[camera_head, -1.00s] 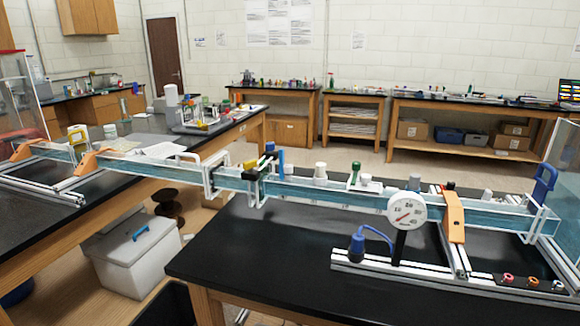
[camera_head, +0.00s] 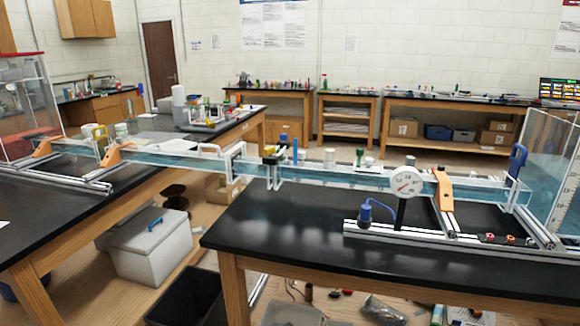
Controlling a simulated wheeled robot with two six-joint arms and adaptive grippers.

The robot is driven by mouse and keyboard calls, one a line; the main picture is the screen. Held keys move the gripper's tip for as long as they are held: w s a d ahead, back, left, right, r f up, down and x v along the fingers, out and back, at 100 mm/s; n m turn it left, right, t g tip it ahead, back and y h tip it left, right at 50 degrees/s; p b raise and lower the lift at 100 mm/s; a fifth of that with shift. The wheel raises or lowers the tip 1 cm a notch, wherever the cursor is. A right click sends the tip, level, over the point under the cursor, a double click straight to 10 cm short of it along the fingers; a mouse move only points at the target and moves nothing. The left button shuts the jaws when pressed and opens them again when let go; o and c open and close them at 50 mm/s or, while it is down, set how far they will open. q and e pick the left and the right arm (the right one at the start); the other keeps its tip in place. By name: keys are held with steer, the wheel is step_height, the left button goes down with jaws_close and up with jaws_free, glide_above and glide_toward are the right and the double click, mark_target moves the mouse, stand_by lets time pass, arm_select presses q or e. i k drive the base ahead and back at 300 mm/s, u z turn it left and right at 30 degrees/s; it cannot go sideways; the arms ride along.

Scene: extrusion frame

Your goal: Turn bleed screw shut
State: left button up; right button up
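I cannot pick out the bleed screw for certain at this size. A long clear water channel (camera_head: 330,172) on an aluminium extrusion frame (camera_head: 400,229) spans the benches. A round white dial gauge (camera_head: 406,182) with a red needle stands at its right part, beside an orange bracket (camera_head: 444,192). A blue bulb-like part with a hose (camera_head: 365,213) sits in front of the gauge. Small red and orange fittings (camera_head: 487,238) sit on the frame's right rail. Neither of my grippers shows in the view.
The black bench top (camera_head: 290,225) is clear in front of the frame. A white cooler box (camera_head: 150,246) and a black bin (camera_head: 187,298) stand on the floor left of this bench. Clear panels stand at both sides. Loose items lie on the floor below the bench.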

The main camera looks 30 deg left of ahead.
mark_target(302, 155)
steer(key=z, duration=0.05)
steer(key=k, duration=0.55)
steer(key=u, duration=0.7)
steer(key=i, duration=1.25)
steer(key=z, duration=0.85)
